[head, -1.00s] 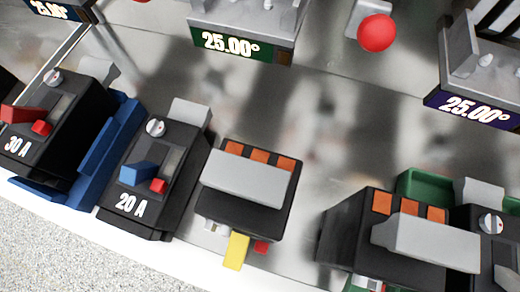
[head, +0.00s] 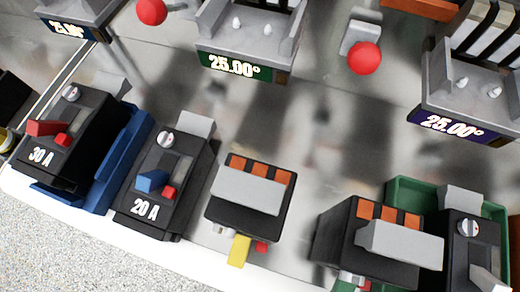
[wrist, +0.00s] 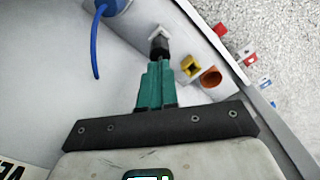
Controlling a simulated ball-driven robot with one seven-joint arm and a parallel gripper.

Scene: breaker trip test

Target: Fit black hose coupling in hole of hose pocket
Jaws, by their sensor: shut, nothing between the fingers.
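In the wrist view my gripper (wrist: 157,72) shows two teal fingers, shut together and empty. A small black part, seemingly the black hose coupling (wrist: 160,47), is just beyond the fingertips, in line with them. It meets a pale grey square piece (wrist: 157,33) on the white edge; whether it sits inside a hole there, I cannot tell. Touch between fingertips and coupling is also unclear. A yellow square socket (wrist: 190,66) with a dark opening and an orange round cup (wrist: 210,77) are to the right. I cannot tell which is the hose pocket. My gripper is out of the head view.
A blue hose (wrist: 97,45) hangs at upper left in the wrist view. In the head view, a 30 A breaker (head: 62,140), a 20 A breaker (head: 162,190) and a grey-topped black unit (head: 250,195) line the front edge. Displays and red balls stand behind; bare metal lies between.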

